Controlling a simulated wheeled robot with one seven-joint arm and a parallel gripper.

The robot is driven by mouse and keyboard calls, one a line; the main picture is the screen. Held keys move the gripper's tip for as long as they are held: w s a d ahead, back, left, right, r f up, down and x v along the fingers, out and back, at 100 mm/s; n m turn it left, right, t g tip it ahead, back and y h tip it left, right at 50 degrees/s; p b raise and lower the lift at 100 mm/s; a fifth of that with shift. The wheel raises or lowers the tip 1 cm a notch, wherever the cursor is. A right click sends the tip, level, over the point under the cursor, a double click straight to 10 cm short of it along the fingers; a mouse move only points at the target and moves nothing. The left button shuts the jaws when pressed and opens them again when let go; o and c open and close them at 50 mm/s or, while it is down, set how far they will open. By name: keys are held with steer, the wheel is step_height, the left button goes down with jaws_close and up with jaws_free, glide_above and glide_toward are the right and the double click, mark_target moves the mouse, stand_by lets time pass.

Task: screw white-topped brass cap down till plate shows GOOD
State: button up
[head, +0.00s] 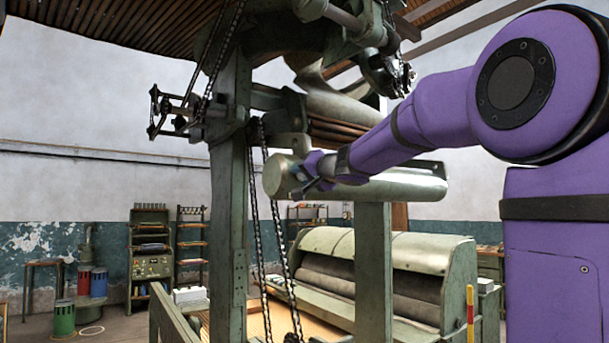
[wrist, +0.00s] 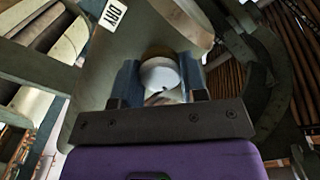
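The white-topped cap (wrist: 160,76) is in the middle of the wrist view, seen from its white end. A little of its tan body shows beyond the white. My gripper (wrist: 161,82) has one blue finger on each side of it, both right beside its edges. I cannot tell whether they press on it. A small white plate (wrist: 113,14) at the top of the wrist view reads DRY. In the head view my gripper (head: 312,182) is at the left end of a pale green roller (head: 400,186). The cap cannot be made out there.
A green post (head: 229,200) with hanging chains (head: 268,225) stands left of my gripper. A rounded machine cover (head: 380,250) lies below the roller. Metal gearing (head: 385,75) hangs above my arm. Shelves (head: 150,255) and drums (head: 98,282) stand far left.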

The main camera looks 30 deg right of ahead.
steer(key=shift+m, duration=0.3)
steer(key=m, duration=0.3)
steer(key=shift+m, duration=0.3)
steer(key=m, duration=0.3)
steer(key=shift+f+m, duration=0.1)
steer(key=shift+m, duration=0.2)
steer(key=m, duration=0.6)
steer(key=shift+m, duration=0.3)
steer(key=shift+f, duration=0.1)
steer(key=o, duration=0.9)
